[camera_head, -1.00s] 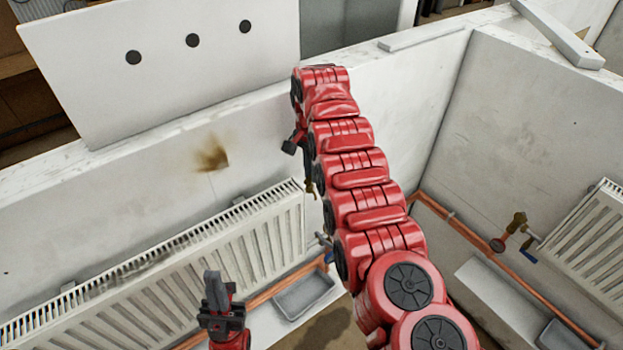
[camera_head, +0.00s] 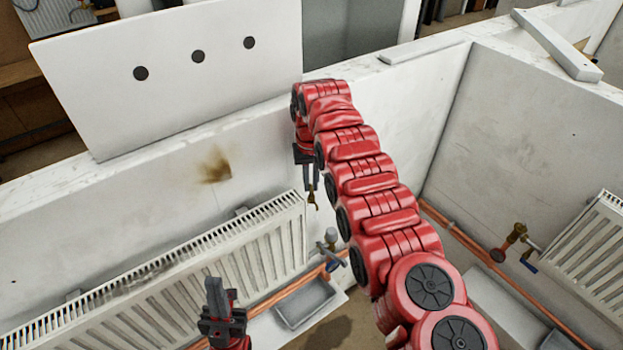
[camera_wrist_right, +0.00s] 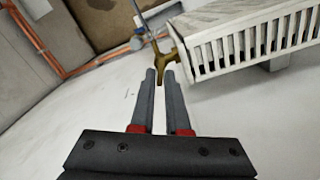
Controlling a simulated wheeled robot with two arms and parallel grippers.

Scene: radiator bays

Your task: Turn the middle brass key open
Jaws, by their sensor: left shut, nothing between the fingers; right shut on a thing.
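A small brass key (camera_head: 313,203), apparently the middle one, shows in the head view beside the right end of the near radiator. It is partly hidden by my gripper and arm. The right wrist view shows it as a forked brass piece (camera_wrist_right: 165,58) right at the fingertips. My right gripper (camera_head: 312,190) reaches down to it, its two grey fingers close together on it. How far it is turned is hard to tell. My left gripper (camera_head: 213,287) is shut and empty, pointing up in front of the radiator.
The near white radiator (camera_head: 200,270) hangs on the wall, with a grey tray (camera_head: 305,303) below its right end. Copper pipe (camera_head: 480,255) runs along the walls. The right bay has another brass valve (camera_head: 518,232) and radiator (camera_head: 595,250). A white board (camera_head: 180,85) has three black dots.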

